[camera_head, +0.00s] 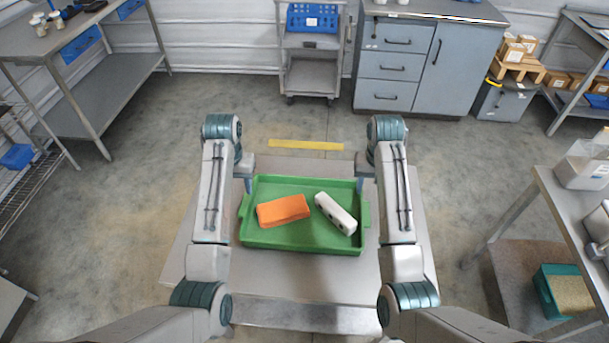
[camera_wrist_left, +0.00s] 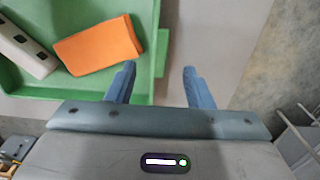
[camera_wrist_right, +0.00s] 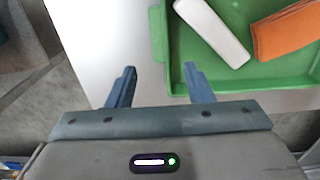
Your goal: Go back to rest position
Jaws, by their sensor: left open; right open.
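A green tray (camera_head: 300,243) sits on a light table in front of me, between my two arms. An orange block (camera_head: 284,211) lies in its left half and a white block with dark spots (camera_head: 336,213) lies in its right half. My left gripper (camera_wrist_left: 160,85) is open and empty at the tray's left edge; the left wrist view shows its fingers apart, beside the tray rim. My right gripper (camera_wrist_right: 160,85) is open and empty at the tray's right edge, its fingers near the tray rim. In the head view the fingers are partly hidden by the arms.
The table (camera_head: 400,290) has bare margins around the tray. A workbench (camera_head: 110,80) stands at the left, a grey cabinet (camera_head: 420,65) and a cart (camera_head: 312,60) at the back. A side table (camera_head: 570,205) with containers stands at the right. A teal bin (camera_head: 560,292) is below it.

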